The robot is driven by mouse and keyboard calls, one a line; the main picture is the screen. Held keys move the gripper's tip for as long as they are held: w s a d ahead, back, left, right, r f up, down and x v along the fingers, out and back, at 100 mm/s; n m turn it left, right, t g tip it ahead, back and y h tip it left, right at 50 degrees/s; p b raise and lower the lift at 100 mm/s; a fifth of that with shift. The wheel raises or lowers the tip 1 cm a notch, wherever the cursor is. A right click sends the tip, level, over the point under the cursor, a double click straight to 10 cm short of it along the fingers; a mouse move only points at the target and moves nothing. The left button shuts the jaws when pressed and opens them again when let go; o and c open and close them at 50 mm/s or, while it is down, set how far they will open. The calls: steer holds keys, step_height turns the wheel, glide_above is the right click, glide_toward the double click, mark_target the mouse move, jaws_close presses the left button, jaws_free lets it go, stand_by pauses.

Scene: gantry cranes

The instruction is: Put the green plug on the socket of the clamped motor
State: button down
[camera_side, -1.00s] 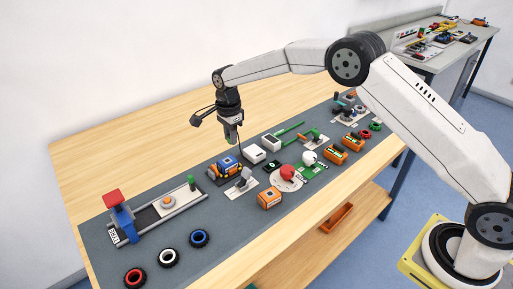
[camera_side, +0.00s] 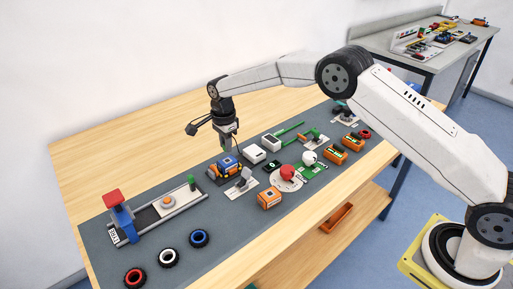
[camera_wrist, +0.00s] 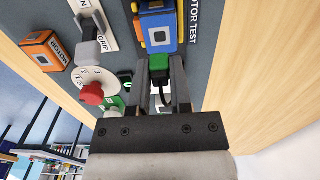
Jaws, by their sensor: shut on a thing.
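The motor (camera_side: 226,163), blue with orange and a pale square on top, sits in its holder on the grey mat. It shows at the top of the wrist view (camera_wrist: 157,34), next to a "MOTOR TEST" label. My gripper (camera_wrist: 161,98) is shut on the green plug (camera_wrist: 158,62), whose dark cable hangs between the fingers. In the side view my gripper (camera_side: 229,146) points down just above and behind the motor. The plug's end lies close to the motor's edge; I cannot tell whether they touch.
A grey lever (camera_side: 243,180) on a white plate stands beside the motor. A white box (camera_side: 254,154), a red knob (camera_side: 287,172) on a round dial and a loose orange motor block (camera_side: 269,198) are near. Bare wood (camera_side: 130,150) lies behind the mat.

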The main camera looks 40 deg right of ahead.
mark_target(227, 160)
steer(key=shift+f, duration=1.65)
steer(key=shift+f, duration=0.4)
stand_by(1.4)
jaws_free()
stand_by(0.3)
steer(key=shift+r, duration=0.2)
steer(key=shift+r, duration=3.3)
steer(key=shift+d+r, duration=0.1)
